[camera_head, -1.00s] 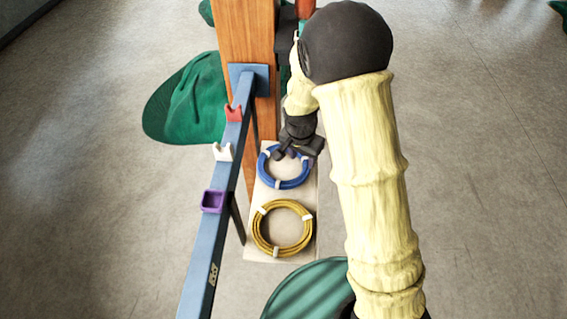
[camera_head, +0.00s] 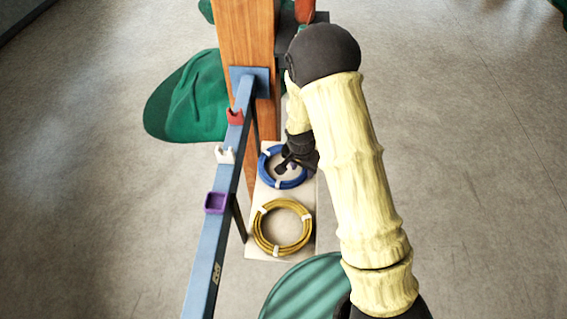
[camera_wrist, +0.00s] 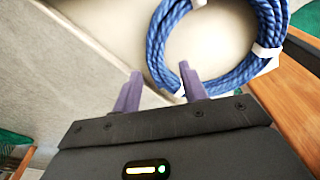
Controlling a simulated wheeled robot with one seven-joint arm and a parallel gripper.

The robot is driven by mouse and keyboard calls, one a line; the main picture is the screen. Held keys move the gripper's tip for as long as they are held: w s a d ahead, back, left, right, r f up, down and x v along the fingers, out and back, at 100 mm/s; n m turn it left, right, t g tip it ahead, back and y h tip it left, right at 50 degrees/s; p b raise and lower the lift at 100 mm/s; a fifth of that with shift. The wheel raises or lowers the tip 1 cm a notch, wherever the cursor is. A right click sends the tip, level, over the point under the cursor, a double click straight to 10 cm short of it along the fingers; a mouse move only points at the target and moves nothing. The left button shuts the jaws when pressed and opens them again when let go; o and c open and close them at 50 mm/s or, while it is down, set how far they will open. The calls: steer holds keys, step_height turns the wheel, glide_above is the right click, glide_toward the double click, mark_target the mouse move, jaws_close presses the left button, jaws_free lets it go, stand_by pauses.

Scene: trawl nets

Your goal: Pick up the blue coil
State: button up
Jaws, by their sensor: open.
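The blue coil (camera_head: 266,176) lies flat on a pale board, bound with white ties. My gripper (camera_head: 282,168) is over the coil in the head view and hides part of its right side. In the wrist view the blue coil (camera_wrist: 156,50) fills the upper right. My gripper (camera_wrist: 160,88) is open there, its two purple fingers apart. The right finger overlaps the coil's near edge by a white tie; the left finger is outside the ring over the board. I cannot tell whether the fingers touch the coil.
A yellow coil (camera_head: 259,232) lies nearer on the same board (camera_head: 252,251). A blue rail (camera_head: 205,262) with red, white and purple holders runs along the left. A wooden post (camera_head: 244,40) stands behind. Green netting (camera_head: 188,103) lies at left.

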steer(key=shift+w+d+f, duration=0.1)
steer(key=shift+w+f, duration=0.1)
steer(key=shift+f, duration=1)
jaws_close()
